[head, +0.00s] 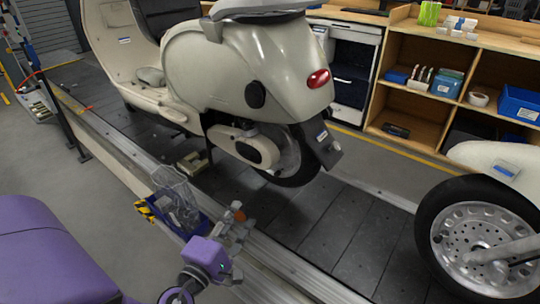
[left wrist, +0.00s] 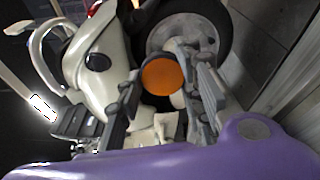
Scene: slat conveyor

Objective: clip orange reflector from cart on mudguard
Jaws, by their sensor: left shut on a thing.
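My left gripper (head: 238,216) is shut on the orange reflector (head: 239,213), holding it in the air at the near edge of the conveyor. In the left wrist view the reflector (left wrist: 162,76) is a round orange disc between the two fingers. A cream scooter (head: 230,70) stands on the slats. Its dark rear mudguard (head: 322,145) hangs behind the rear wheel, beyond and to the right of the gripper, well apart from it. A small blue cart bin (head: 187,222) with clear bags stands just left of the gripper. My right gripper is not in view.
A second vehicle's wheel (head: 480,240) and pale fender stand at the right. A wooden shelf (head: 410,105) with blue boxes lies behind the conveyor. A metal rail (head: 290,262) runs along the near edge. The slats (head: 345,225) between the two vehicles are clear.

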